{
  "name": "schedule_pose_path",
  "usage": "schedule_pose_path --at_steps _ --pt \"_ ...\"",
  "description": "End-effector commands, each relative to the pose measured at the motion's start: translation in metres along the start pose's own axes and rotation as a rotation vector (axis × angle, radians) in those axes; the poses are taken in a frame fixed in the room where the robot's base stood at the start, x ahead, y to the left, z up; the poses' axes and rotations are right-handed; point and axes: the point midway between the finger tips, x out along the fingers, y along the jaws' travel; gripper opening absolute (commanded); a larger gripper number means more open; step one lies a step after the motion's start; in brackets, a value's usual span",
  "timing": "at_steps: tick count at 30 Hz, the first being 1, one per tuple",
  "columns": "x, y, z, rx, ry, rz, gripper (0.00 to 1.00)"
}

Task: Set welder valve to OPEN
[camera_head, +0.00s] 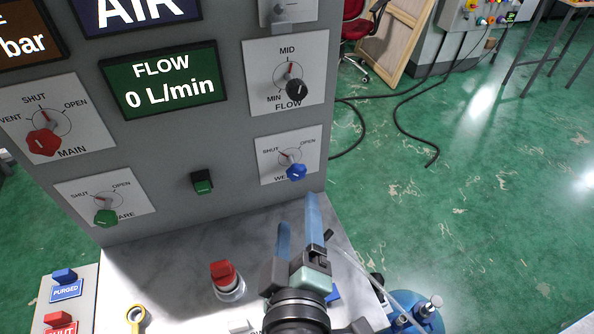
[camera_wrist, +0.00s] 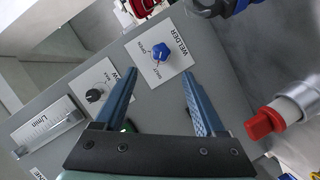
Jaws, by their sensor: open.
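The welder valve is a blue knob (camera_head: 296,171) on a white plate (camera_head: 272,145) marked SHUT and OPEN, low on the right of the grey panel. Its red pointer appears to lean toward SHUT. In the wrist view the blue knob (camera_wrist: 160,51) lies ahead of my fingers, between the lines of the two fingertips, on the plate lettered WELDER (camera_wrist: 181,42). My gripper (camera_head: 298,215) is open and empty, its blue fingers reaching up below the knob. In the wrist view my gripper (camera_wrist: 160,72) shows both fingertips apart from the knob.
A black flow knob (camera_head: 297,89) is above. A red main knob (camera_head: 43,141) and a green knob (camera_head: 106,217) are left. A red-capped fitting (camera_head: 225,276) stands on the ledge left of my gripper. Open green floor (camera_head: 480,200) lies right, with a black hose (camera_head: 410,140).

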Motion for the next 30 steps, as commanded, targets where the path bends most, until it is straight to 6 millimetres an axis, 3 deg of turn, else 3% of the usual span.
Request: schedule_pose_path --at_steps 5,21,30 --pt "0.016 -0.002 0.001 -0.008 -0.003 -0.005 0.72" --pt "0.109 -0.002 0.001 -0.005 -0.003 -0.004 0.72" --pt "0.127 -0.002 0.001 -0.005 -0.003 -0.004 0.72"
